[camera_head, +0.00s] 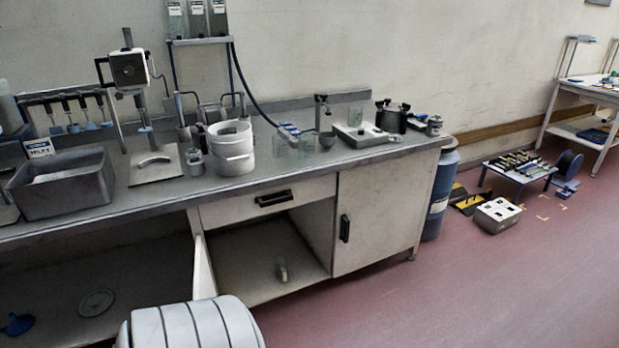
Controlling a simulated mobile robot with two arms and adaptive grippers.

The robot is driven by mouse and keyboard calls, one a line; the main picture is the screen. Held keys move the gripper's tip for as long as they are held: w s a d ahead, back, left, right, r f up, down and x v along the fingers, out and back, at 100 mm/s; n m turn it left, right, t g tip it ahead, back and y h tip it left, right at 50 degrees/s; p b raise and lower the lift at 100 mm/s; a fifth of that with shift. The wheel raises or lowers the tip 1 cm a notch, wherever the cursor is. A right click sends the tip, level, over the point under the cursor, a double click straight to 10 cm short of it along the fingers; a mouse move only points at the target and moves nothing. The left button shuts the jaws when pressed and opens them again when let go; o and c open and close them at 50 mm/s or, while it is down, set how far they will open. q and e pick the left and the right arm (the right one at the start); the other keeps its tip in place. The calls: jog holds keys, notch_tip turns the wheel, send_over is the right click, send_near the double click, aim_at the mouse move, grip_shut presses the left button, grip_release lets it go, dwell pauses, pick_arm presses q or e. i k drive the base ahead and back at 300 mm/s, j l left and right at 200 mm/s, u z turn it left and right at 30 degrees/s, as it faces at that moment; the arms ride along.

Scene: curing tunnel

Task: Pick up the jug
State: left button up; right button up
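No thing in view is clearly marked as the jug. A round white open-topped vessel (232,152) stands upright on the grey counter (160,202), left of the middle; I cannot tell whether it is the jug. A clear glass vessel (294,146) stands to its right, partly behind a hose end. Another clear vessel (356,111) stands farther right, near a white plate device. Neither of my grippers shows in the head view.
A grey metal bin (66,192) and a stand with a boxy head (130,70) occupy the counter's left. A cupboard door (203,268) stands open. The red floor at right front is clear.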

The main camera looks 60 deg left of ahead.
aim_at(280, 262)
jog(key=i+j+u, duration=0.15)
jog(key=i+u, duration=0.5)
jog(key=u, duration=0.2)
jog(key=i+l+u, duration=0.1)
jog(key=i+u, duration=0.35)
jog(key=i+l+u, duration=0.2)
jog(key=u, duration=0.25)
